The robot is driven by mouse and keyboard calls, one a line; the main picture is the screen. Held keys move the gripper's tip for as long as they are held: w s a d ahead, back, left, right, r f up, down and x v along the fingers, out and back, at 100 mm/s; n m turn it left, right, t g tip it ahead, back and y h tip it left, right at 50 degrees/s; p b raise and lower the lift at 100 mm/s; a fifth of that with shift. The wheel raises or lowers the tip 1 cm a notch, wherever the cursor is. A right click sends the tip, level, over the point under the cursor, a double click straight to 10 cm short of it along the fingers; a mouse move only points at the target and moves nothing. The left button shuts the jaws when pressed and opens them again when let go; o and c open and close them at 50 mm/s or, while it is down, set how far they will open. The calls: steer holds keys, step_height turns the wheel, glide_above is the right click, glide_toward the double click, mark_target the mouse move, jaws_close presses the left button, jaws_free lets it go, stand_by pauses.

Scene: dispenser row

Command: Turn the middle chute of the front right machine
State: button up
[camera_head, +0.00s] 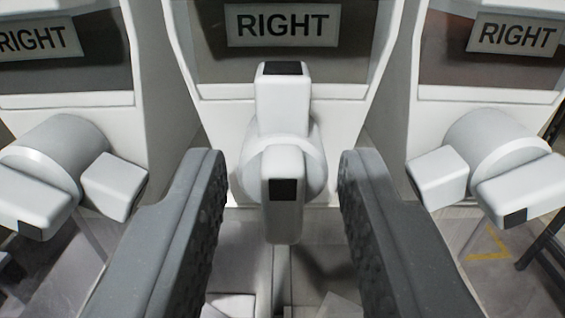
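The middle chute (283,185) is a white round knob with a bar handle, on the front of the middle machine (180,95). Its handle stands upright, with a dark patch at the upper end and another at the lower end. A "RIGHT" sign (282,25) is on the panel above it. My gripper (280,175) is open, its two dark grey fingers standing to the left and right of the handle. A gap shows on both sides, and the fingers appear not to touch it. The back of the chute is hidden.
A left chute (65,165) and a right chute (490,165) flank the middle one, both with handles lying sideways, each under its own "RIGHT" sign. They sit just outside my fingers. Grey floor with a yellow mark (488,248) shows below.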

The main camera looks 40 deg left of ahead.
steer(key=c, duration=0.6)
steer(key=shift+c, duration=0.2)
